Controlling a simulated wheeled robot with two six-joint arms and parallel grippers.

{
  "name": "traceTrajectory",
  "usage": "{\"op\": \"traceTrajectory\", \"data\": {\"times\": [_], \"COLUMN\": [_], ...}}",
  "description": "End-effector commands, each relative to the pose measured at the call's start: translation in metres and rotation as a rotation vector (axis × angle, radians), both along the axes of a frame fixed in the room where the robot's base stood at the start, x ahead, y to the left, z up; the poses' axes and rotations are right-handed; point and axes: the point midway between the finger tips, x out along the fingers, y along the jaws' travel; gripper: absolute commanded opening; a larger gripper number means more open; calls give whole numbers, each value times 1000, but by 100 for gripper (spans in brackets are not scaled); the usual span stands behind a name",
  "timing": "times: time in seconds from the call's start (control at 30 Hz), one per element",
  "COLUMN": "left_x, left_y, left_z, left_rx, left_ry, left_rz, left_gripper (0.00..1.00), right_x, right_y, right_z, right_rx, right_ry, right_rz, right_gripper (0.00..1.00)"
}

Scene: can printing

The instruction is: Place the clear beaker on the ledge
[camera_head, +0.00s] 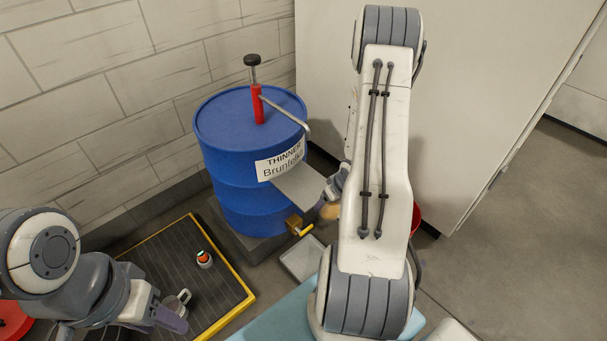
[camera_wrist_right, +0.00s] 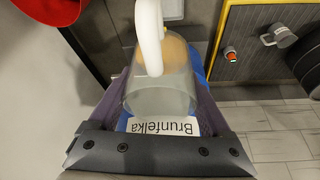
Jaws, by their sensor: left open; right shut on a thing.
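The clear beaker (camera_wrist_right: 160,95) shows in the right wrist view between the two fingers of my right gripper (camera_wrist_right: 158,105), which is shut on it. A white curved piece crosses the beaker's upper part, and a tan patch shows behind it. In the head view my right arm hides most of this gripper (camera_head: 335,190), and only a tan bit of the beaker (camera_head: 329,211) shows. The ledge (camera_head: 302,187) is a flat grey plate sticking out from the blue drum; the gripper is just right of it. My left gripper (camera_head: 168,318) is open, low at the left by a grey mug (camera_head: 180,302).
The blue thinner drum (camera_head: 235,180) carries a red pump (camera_head: 257,103) and a brass tap (camera_head: 295,224). A grey tray (camera_head: 302,259) lies below the tap. A small orange-topped container (camera_head: 204,259) and the mug are on the yellow-edged mat (camera_head: 168,256). A pale cabinet (camera_head: 470,90) stands at right.

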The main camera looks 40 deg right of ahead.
Motion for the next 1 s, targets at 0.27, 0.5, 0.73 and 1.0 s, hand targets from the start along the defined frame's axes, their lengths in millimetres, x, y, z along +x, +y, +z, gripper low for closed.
{"op": "traceTrajectory", "data": {"times": [0.27, 0.5, 0.73, 1.0], "left_x": [0, 0, 0, 0], "left_y": [0, 0, 0, 0], "left_z": [21, 30, 52, 39], "left_rx": [0, 0, 0, 0], "left_ry": [0, 0, 0, 0], "left_rz": [0, 0, 0, 0], "left_gripper": [50, 50, 50, 50], "right_x": [74, 102, 132, 137], "right_y": [-7, -10, -13, -15], "right_z": [4, 1, 5, -16], "right_rx": [-1, 1, -1, 0], "right_ry": [-1, 1, 0, 0], "right_rz": [5, 1, 5, 0], "right_gripper": [27, 27, 27, 27]}}
